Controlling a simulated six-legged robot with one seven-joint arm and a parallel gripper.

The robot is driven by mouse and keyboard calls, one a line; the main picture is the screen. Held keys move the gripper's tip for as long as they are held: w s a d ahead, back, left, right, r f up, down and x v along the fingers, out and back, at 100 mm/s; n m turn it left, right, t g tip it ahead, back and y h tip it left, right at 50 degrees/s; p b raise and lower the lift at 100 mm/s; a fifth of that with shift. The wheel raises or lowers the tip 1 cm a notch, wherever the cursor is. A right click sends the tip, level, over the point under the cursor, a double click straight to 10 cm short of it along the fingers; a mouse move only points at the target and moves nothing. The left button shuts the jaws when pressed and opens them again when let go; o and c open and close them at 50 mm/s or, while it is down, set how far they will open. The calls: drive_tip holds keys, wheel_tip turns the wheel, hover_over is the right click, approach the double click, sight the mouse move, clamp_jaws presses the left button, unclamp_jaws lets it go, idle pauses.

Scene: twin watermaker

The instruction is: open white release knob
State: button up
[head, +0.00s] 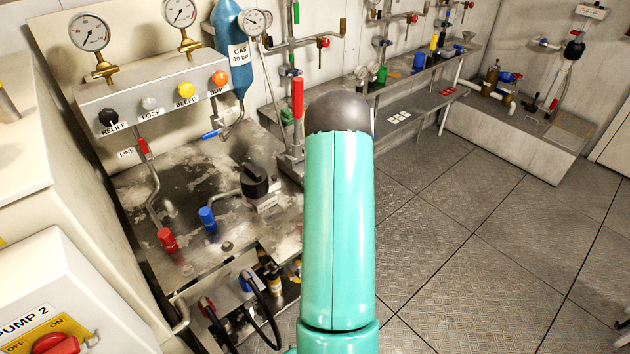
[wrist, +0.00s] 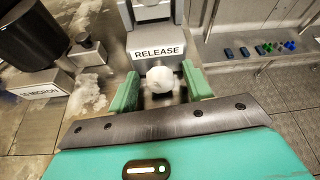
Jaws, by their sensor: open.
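The white release knob (wrist: 160,80) is a round ball below a grey block with a RELEASE label (wrist: 158,51), in the wrist view. My gripper (wrist: 161,84) is open, its two green fingers standing left and right of the knob. A small gap seems to show on each side, but I cannot tell whether a finger touches. In the head view my teal arm hides the gripper, and I do not see the release knob there.
A black cylinder (wrist: 30,32) with a 10 MICRON label stands left of the gripper. The head view shows a gauge panel (head: 150,90) with several knobs, a red-handled lever (head: 297,97) and a PUMP 2 switch box (head: 60,290). The floor (head: 480,250) at right is clear.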

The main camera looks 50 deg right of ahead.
drive_tip(key=c, duration=1)
drive_tip(key=shift+a+n+h, duration=0.1)
drive_tip(key=shift+n+h, duration=0.2)
drive_tip(key=shift+n, duration=0.2)
drive_tip(key=o, duration=1)
drive_tip(key=v, duration=1.4)
